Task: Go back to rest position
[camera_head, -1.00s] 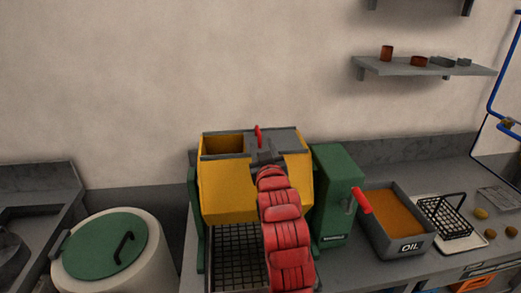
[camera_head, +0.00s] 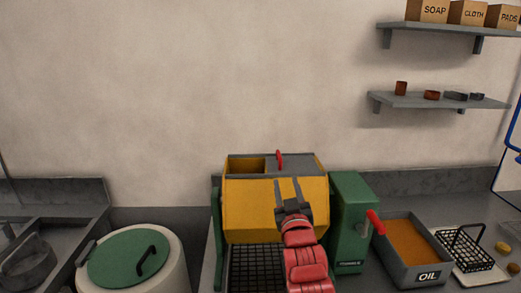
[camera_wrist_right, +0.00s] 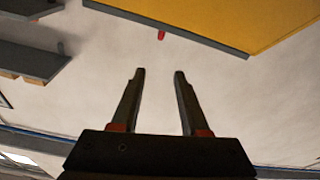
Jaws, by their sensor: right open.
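My right gripper (camera_head: 288,192) is open and empty in front of the yellow hopper box (camera_head: 250,212) of the green-framed machine. Its two fingers point up, and my red arm comes in from below. In the right wrist view the open fingers (camera_wrist_right: 160,75) show nothing between them but the wall, with the yellow box (camera_wrist_right: 235,18) at the upper right. My left gripper is in neither view.
The green machine side (camera_head: 350,222) with a red handle (camera_head: 375,222) stands right of my arm, beside the oil tray (camera_head: 438,276). A green-lidded bin (camera_head: 120,258) is at left. The wall above the machine is clear.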

